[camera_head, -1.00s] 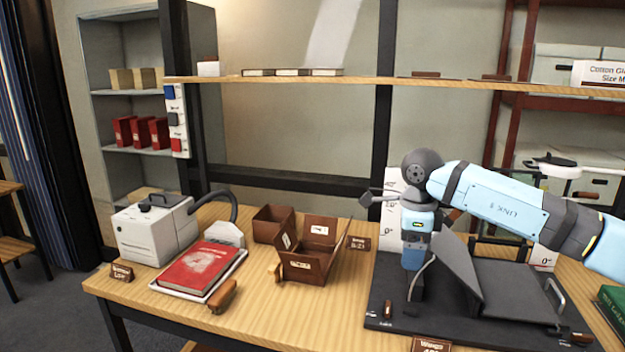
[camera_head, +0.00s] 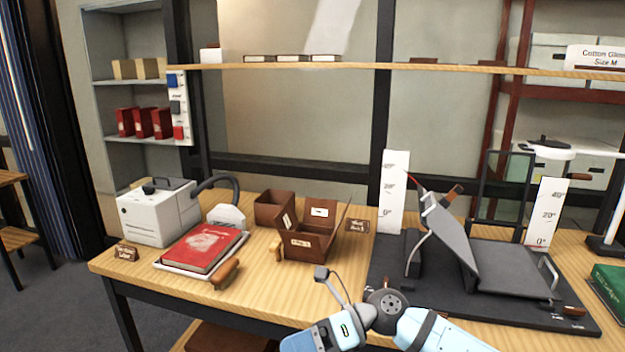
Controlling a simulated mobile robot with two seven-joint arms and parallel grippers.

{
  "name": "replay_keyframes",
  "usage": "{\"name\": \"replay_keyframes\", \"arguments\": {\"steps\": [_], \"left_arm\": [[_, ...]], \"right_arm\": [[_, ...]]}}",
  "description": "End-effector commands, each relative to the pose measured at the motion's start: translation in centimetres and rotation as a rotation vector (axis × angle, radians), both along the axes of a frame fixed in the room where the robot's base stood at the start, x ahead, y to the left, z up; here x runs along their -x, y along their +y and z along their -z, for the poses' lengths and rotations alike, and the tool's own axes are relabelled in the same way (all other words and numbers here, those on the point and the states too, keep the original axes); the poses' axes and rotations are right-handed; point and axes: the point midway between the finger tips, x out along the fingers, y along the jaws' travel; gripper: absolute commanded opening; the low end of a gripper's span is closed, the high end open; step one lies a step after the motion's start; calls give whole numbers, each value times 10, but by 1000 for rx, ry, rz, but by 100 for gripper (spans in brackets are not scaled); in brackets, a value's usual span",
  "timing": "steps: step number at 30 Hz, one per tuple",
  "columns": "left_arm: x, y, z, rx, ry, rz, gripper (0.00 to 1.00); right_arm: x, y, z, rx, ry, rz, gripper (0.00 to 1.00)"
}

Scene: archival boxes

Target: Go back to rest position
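My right arm (camera_head: 385,305) comes in from the lower right, low in front of the table's front edge. Its dark wrist joint and light blue links show, with a thin grey bracket rising from the wrist. The hand end points to the lower left and is cut off by the bottom edge, so its fingertips are hidden. My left arm and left gripper are not in view. Nothing held shows on the visible part of the arm.
On the wooden table (camera_head: 250,290) are a white machine (camera_head: 155,220), a red book (camera_head: 203,248), an open brown box (camera_head: 308,245) and a black stand (camera_head: 500,300) with tilted panels. A green book (camera_head: 610,280) lies at far right. A shelf (camera_head: 330,67) runs behind.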

Motion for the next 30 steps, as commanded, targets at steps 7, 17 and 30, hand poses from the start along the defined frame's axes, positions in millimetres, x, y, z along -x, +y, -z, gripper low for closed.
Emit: {"name": "replay_keyframes", "arguments": {"steps": [7,17,30], "left_arm": [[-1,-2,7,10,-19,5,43],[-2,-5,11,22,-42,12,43],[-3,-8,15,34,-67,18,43]], "right_arm": [[25,0,4,-446,542,283,81],[26,-79,79,-843,1342,741,81],[113,-179,236,-1025,2224,1260,81]]}}
